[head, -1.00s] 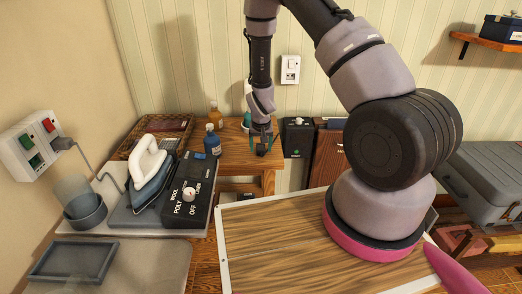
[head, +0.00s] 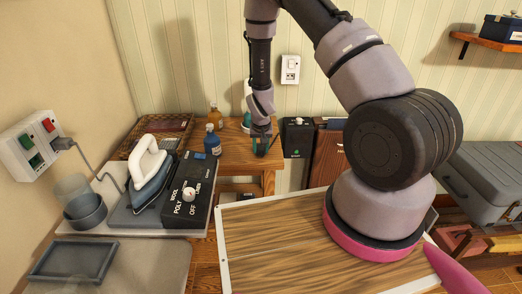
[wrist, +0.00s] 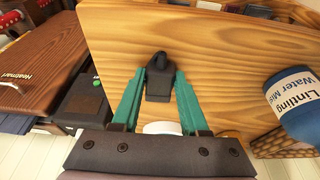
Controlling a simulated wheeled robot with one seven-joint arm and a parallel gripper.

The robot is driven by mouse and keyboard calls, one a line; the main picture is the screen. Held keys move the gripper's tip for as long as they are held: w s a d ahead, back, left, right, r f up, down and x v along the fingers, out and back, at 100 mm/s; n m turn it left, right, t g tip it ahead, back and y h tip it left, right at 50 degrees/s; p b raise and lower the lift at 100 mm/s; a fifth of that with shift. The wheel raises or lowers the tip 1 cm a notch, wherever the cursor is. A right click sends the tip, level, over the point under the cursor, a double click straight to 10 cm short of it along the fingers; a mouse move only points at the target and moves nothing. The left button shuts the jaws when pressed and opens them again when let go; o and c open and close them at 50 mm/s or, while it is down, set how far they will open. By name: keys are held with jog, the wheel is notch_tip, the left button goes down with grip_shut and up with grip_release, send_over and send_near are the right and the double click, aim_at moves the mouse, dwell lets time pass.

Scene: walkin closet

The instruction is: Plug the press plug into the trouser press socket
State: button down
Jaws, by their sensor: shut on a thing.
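My gripper (head: 263,146) is over the wooden side table (head: 238,158) at the back. In the wrist view its teal fingers (wrist: 158,92) are shut on a small black plug (wrist: 158,80), which is above the wooden tabletop. A black box (head: 298,138) with a pale knob and a green spot stands right of the table, beside the brown trouser press (head: 330,155). In the wrist view the black box (wrist: 84,100) and the brown press (wrist: 45,68) are left of the fingers. I cannot make out the press socket's holes. The plug is apart from the box.
Blue (head: 212,140) and amber (head: 214,115) bottles stand left of my gripper; the labelled blue bottle (wrist: 295,100) is close right in the wrist view. An iron (head: 150,170) sits at the left. A switch plate (head: 290,69) is on the back wall.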

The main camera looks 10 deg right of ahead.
aim_at(261, 149)
jog(key=shift+r, duration=3)
